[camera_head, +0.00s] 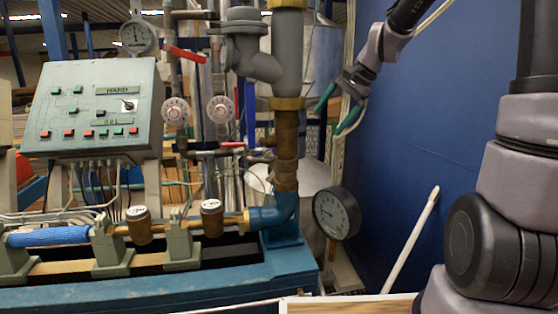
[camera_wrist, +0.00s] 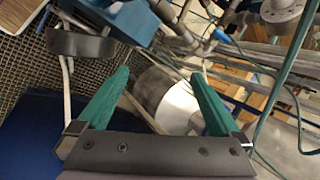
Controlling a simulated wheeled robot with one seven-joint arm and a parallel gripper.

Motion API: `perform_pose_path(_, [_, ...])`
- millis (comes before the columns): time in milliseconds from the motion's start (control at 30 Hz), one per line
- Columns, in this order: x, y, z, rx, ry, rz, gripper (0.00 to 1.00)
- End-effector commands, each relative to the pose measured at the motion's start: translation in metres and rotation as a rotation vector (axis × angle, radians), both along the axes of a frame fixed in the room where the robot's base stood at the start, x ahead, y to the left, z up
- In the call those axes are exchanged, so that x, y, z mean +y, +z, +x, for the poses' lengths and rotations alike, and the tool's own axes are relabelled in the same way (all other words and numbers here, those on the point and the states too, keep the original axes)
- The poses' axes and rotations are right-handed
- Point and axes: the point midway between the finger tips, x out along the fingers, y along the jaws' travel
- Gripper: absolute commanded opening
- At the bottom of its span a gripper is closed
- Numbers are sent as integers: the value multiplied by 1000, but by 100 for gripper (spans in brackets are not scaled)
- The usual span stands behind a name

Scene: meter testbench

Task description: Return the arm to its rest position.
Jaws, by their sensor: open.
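My gripper (camera_head: 338,108) is in the upper middle of the head view, with green fingers pointing down and left. It is to the right of the grey vertical pipe (camera_head: 288,60) and appears apart from it. In the wrist view my gripper (camera_wrist: 155,90) shows its two green fingers spread wide with nothing held between them. A white and grey cylinder (camera_wrist: 170,98) shows beyond the fingers. My arm comes down from the top right of the head view.
A blue wall (camera_head: 430,130) is behind my arm. The testbench has a control panel (camera_head: 92,108), a round gauge (camera_head: 336,213), red-handled valves and a blue base (camera_head: 200,287). A white rod (camera_head: 410,240) leans near the wall. Open space shows between gripper and lower right arm links.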

Motion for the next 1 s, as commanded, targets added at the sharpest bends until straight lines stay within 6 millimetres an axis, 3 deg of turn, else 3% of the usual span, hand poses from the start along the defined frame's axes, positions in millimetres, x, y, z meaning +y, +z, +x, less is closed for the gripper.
perform_pose_path(33, [-5,13,-19,-43,24,-54,100])
perform_pose_path(233, [-38,47,-92,-187,115,-246,100])
perform_pose_path(500, [-81,69,-184,-358,205,-426,100])
perform_pose_path(700, [-99,69,-219,-425,239,-479,100])
perform_pose_path(1000, [-103,68,-225,-436,248,-490,100])
